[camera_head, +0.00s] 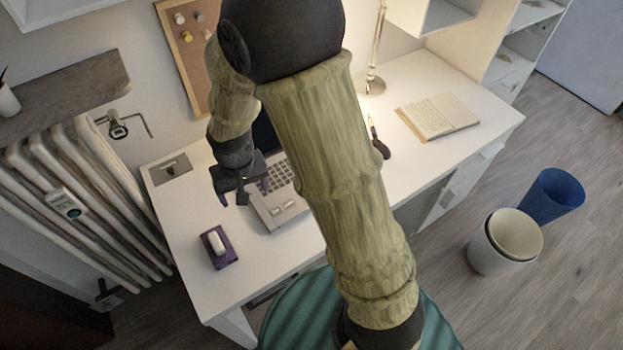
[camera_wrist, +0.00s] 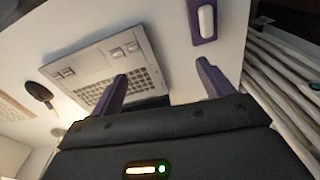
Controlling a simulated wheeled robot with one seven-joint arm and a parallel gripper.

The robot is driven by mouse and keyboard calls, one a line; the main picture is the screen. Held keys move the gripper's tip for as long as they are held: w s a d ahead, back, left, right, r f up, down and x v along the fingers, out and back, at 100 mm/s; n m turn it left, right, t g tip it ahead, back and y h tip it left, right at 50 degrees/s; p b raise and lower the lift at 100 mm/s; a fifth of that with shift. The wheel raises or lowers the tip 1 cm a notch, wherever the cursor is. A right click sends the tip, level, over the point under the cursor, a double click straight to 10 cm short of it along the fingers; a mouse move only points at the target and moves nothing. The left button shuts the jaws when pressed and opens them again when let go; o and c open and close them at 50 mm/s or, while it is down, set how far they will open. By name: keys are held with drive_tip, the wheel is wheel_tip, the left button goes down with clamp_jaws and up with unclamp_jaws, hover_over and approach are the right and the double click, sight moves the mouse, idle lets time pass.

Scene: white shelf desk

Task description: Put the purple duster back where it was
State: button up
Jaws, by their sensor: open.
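The purple duster (camera_head: 219,247), a flat purple block with a white grip on top, lies on the near left part of the white desk (camera_head: 205,290).
The grey laptop (camera_head: 278,205) lies open close to my gripper, partly hidden by my arm. A grey plate (camera_head: 171,169) is at the desk's back left corner. An open book (camera_head: 438,117) and a lamp (camera_head: 375,82) stand right. Bare desk surrounds the duster.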

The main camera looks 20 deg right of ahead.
drive_tip(key=s+d+r, duration=0.3)
drive_tip(key=s+d, duration=0.1)
drive_tip(key=d, duration=0.3)
drive_tip(key=s+d+r+m+t, duration=0.1)
drive_tip(key=s+d+r, duration=0.2)
drive_tip(key=d, duration=0.4)
drive_tip(key=shift+s+d+r+m+t, duration=0.15)
drive_tip(key=shift+s+r+m+t, duration=0.2)
drive_tip(key=shift+r, duration=0.2)
